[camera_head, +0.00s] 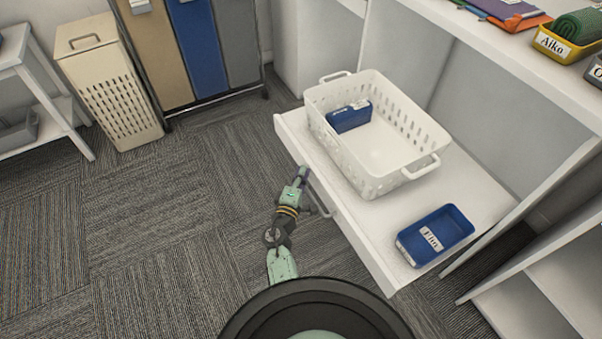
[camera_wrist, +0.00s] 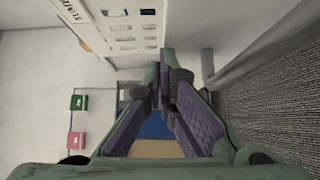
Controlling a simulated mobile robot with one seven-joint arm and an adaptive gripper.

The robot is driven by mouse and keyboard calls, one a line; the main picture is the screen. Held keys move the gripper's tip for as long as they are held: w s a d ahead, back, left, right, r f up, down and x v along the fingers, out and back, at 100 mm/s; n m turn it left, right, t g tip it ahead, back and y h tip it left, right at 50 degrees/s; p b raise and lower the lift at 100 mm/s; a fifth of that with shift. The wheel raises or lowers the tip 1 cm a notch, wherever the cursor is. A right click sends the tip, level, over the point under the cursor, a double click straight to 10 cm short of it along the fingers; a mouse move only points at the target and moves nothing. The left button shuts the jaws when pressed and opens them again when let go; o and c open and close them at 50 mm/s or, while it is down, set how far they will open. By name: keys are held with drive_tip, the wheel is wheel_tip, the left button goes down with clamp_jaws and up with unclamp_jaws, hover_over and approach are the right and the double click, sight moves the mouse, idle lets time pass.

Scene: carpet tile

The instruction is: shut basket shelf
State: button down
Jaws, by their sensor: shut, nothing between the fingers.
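The basket shelf (camera_head: 378,240) is a white pull-out board, drawn out of a white shelving unit, with a grey handle (camera_head: 318,196) on its front edge. A white perforated basket (camera_head: 412,180) stands on it, with a blue box (camera_head: 349,117) inside. A small blue labelled tray (camera_head: 436,236) lies on the board to the right of the basket. My gripper (camera_head: 303,173) is shut and empty, at the outer front edge of the shelf near the handle. Whether it touches is unclear. In the wrist view, my gripper's fingertips (camera_wrist: 167,62) meet, with the perforated basket (camera_wrist: 128,30) above them.
A cream hamper (camera_head: 115,100) and a tan, blue and grey sorter (camera_head: 200,45) stand at the back left. A white rack (camera_head: 45,95) is at the far left. Labelled trays (camera_head: 570,38) sit on the unit's top. Carpet left of the shelf is clear.

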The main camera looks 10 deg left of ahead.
sight(399, 131)
drive_tip(key=w+d+b, duration=0.2)
drive_tip(key=w+d, duration=0.5)
drive_tip(key=d, duration=0.3)
drive_tip(key=w+d+b, duration=0.3)
drive_tip(key=w+d, duration=0.4)
drive_tip(key=d, duration=0.3)
drive_tip(key=w+d+b, duration=0.3)
drive_tip(key=w+d, duration=0.5)
drive_tip(key=d, duration=0.2)
drive_tip(key=shift+w+d, duration=0.1)
drive_tip(key=shift+d, duration=0.25)
drive_tip(key=shift+w+d, duration=0.25)
drive_tip(key=shift+d, duration=0.05)
drive_tip(key=shift+r, duration=0.1)
drive_tip(key=shift+d, duration=0.15)
